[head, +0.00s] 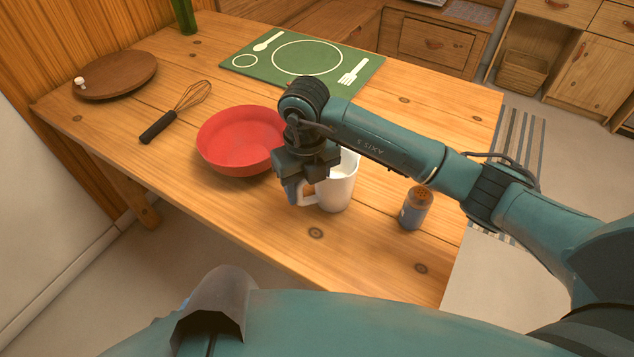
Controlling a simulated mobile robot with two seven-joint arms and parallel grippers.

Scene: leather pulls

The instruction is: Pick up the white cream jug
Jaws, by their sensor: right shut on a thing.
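The white cream jug (338,190) stands upright on the wooden table, right of the red bowl, with its handle to the left. My right gripper (296,194) points down at the handle and is shut on it. The gripper and wrist hide part of the handle and the jug's upper left side. I cannot tell whether the jug's base is touching the table or slightly above it. My left gripper is not in view.
A red bowl (232,140) sits close left of the gripper. A shaker (415,208) stands to the right of the jug. A whisk (178,112), a round wooden board (116,76) and a green placemat (302,58) lie farther back. The table front (345,262) is clear.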

